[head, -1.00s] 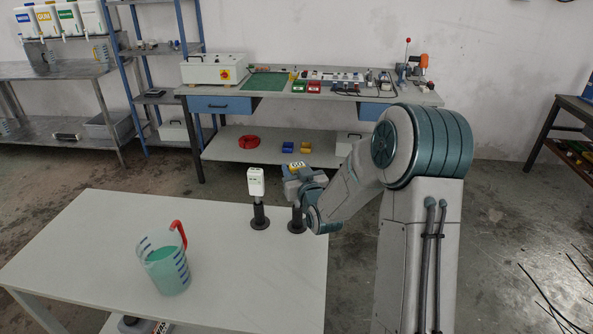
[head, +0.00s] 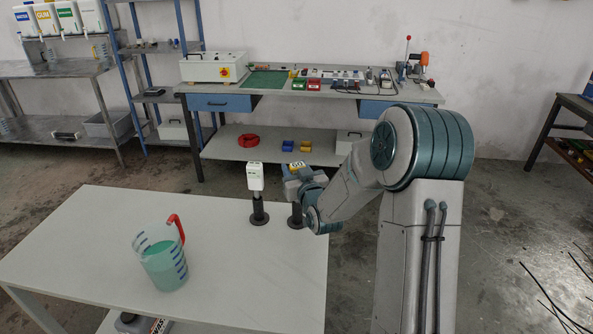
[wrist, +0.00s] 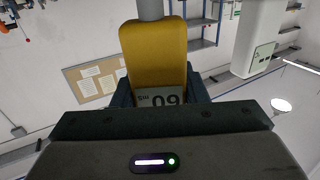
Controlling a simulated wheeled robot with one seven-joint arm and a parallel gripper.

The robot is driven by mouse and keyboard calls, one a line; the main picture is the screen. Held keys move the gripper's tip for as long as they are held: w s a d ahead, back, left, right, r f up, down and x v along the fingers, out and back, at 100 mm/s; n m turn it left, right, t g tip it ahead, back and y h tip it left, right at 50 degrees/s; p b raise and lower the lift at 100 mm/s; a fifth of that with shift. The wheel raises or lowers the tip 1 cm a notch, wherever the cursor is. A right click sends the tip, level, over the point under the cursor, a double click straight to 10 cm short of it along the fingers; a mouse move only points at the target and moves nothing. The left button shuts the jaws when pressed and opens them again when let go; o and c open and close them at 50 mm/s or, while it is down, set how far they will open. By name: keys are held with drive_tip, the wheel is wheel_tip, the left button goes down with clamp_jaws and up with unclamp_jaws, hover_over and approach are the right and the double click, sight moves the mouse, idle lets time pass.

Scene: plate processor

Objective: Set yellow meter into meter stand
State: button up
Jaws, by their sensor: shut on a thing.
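The yellow meter (head: 296,165) is held upright by my gripper (head: 291,174) above the right dark stand (head: 296,215) on the white table. In the wrist view the yellow meter (wrist: 153,52) sits between the fingers of my gripper (wrist: 160,92), its display facing the camera upside down. A grey cylinder joins the meter's far end there. The head view is too small to tell whether the meter touches the stand. A white meter (head: 255,176) stands on the left dark stand (head: 259,212) and also shows in the wrist view (wrist: 257,40).
A measuring jug (head: 163,262) with green liquid and a red handle stands on the white table (head: 90,235), left of the stands. The table between jug and stands is clear. A workbench (head: 270,95) with tools and boxes is behind, and shelves are at left.

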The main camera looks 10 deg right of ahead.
drive_tip(key=o, duration=1.7)
wheel_tip(320, 180, up, 6)
drive_tip(key=p, duration=0.2)
drive_tip(key=shift+p, duration=0.3)
